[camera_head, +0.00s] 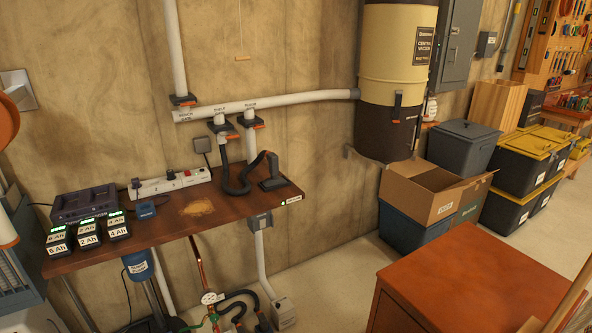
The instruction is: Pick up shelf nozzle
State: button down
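A dark nozzle (273,174) stands on the right end of the wooden wall shelf (195,221); I take it to be the shelf nozzle. Its wide foot rests on the shelf top and its neck rises from it. A black ribbed hose (229,176) loops down from the white wall pipe to the shelf beside it. The join between hose and nozzle is too small to make out. My gripper is not in view.
Battery packs (118,225), a charger (86,203) and a white power strip (170,184) crowd the shelf's left and back. A red-brown cabinet (474,277) stands front right. An open cardboard box (430,192) sits beyond. Floor shows between shelf and cabinet.

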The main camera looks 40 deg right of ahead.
aim_at(273, 159)
jog(key=z, duration=1.05)
jog(key=k, duration=0.95)
jog(key=i, duration=0.8)
